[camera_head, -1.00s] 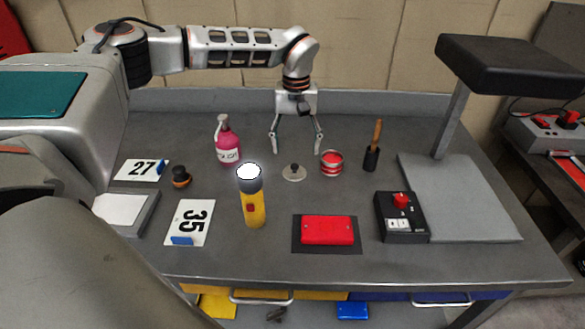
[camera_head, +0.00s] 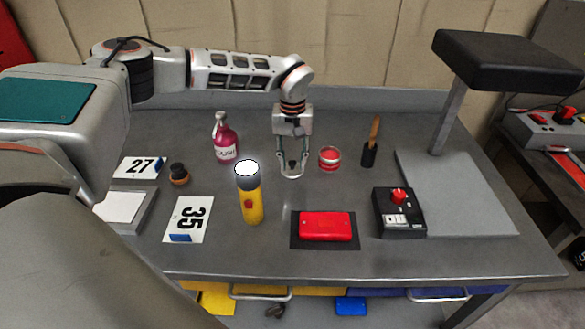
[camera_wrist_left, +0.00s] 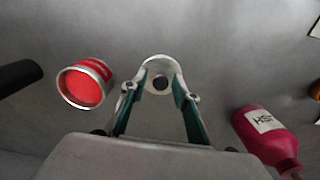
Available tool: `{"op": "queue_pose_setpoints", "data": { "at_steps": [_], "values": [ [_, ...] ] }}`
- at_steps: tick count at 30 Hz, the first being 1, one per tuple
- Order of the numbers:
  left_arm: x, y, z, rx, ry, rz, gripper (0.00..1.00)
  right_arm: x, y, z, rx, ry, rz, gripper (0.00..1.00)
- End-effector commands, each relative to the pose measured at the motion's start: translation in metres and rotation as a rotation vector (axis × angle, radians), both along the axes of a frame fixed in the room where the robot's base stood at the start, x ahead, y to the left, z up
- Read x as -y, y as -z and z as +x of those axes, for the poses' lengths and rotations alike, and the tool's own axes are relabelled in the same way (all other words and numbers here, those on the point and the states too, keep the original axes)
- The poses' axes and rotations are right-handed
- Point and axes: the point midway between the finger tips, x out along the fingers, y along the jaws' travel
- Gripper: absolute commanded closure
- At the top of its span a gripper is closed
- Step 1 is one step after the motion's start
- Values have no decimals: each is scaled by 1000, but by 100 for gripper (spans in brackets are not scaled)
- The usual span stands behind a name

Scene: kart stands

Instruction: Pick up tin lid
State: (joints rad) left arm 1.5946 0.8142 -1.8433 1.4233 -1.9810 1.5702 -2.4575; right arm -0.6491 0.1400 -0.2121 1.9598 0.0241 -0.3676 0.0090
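The tin lid (camera_head: 292,176) is a pale metal disc with a dark knob, lying on the grey bench. It also shows in the left wrist view (camera_wrist_left: 161,62), with its dark knob between my fingers. My left gripper (camera_head: 292,168) points down over the lid, its fingers partly closed with a gap on each side of the knob. The fingertips (camera_wrist_left: 160,78) hide parts of the lid. The red tin (camera_head: 330,159) stands just right of the gripper and also shows in the left wrist view (camera_wrist_left: 85,84). My right gripper is not in view.
A pink bottle (camera_head: 226,142) and a yellow flashlight (camera_head: 251,205) stand left of the gripper. A red case (camera_head: 325,226) and a black control box (camera_head: 399,215) lie nearer the front. The bench around the lid is clear.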

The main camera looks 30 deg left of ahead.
Motion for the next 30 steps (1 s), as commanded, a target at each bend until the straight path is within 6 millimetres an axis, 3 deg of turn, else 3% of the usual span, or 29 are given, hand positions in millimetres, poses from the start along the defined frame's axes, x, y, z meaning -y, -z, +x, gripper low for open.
{"op": "queue_pose_setpoints", "data": {
  "at_steps": [1,3,17,23,30],
  "values": [
    [0,2,-1,-3,0,1,89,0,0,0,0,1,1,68],
    [0,2,-1,-4,1,1,100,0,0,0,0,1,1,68],
    [0,-3,-1,-4,1,1,100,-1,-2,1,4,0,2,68],
    [0,-28,0,-1,0,1,100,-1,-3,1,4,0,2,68],
    [0,-90,0,3,0,-1,100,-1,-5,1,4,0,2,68]
  ]
}}
